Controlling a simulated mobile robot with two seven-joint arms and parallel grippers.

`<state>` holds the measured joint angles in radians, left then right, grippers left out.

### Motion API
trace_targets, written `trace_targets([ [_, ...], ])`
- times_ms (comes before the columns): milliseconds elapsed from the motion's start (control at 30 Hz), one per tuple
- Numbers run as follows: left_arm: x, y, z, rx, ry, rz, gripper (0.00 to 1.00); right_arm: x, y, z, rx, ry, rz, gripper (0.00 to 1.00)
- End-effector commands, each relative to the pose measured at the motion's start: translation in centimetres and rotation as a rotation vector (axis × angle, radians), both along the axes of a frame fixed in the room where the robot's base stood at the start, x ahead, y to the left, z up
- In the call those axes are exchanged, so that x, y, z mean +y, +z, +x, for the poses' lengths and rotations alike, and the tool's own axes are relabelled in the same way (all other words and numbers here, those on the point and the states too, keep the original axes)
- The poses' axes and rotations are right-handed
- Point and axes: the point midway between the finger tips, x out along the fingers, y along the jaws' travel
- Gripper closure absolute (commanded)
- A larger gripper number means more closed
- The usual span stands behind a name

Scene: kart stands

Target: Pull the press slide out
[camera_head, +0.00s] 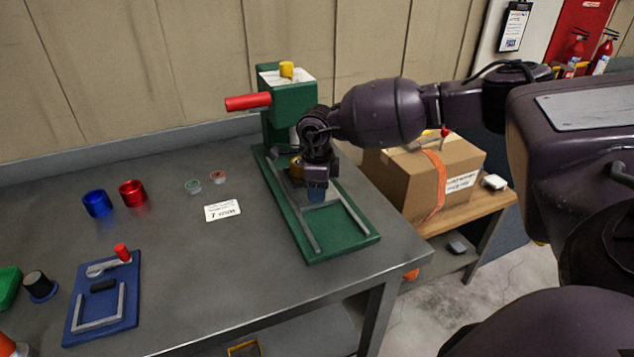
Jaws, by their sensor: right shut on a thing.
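The green press (279,113) stands at the back of the grey table, with a red handle (248,102) sticking out to the left and a yellow knob on top. Its long green base (341,226) runs toward me with two grey rails; the front part between the rails is bare. The press slide (293,190) is mostly hidden behind my right gripper, on the rails in front of the press head. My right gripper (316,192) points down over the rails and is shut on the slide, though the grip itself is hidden. My left gripper is out of view.
On the table's left are a blue ring (97,203), a red ring (133,193), two small discs, a white card (222,210) and a blue clamp fixture (103,298). A cardboard box (425,172) stands on a lower wooden bench at right. The table's front middle is clear.

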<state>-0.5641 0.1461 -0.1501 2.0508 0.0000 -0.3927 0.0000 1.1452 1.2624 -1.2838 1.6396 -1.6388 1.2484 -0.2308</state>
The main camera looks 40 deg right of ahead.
Motion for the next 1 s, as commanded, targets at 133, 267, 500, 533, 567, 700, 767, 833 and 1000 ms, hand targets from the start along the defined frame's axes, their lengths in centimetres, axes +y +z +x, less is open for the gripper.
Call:
trace_targets([
  [133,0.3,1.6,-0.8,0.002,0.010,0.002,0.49,0.6,0.9,-2.6,-0.003,0.003,0.000,1.00],
  [267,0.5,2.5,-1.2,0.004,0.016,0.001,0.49,1.2,0.9,-5.0,-0.003,0.003,0.002,1.00],
  [500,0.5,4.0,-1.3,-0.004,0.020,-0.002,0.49,2.0,0.5,-8.2,-0.002,0.001,0.001,1.00],
  [533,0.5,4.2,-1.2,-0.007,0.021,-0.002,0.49,2.1,0.5,-8.5,-0.002,0.001,0.001,1.00],
  [567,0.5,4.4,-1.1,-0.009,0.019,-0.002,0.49,2.1,0.4,-8.7,-0.002,0.002,0.001,1.00],
  [700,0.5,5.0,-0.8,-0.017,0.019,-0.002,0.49,2.3,0.3,-9.4,-0.001,0.000,0.000,1.00],
  [767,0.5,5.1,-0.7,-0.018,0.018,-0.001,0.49,2.3,0.2,-9.5,-0.001,0.000,0.000,1.00],
  [833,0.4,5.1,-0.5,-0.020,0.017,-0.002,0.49,2.3,0.2,-9.6,-0.001,0.000,0.000,1.00],
  [1000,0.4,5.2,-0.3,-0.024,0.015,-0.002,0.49,2.4,0.1,-9.6,0.001,0.001,0.001,1.00],
])
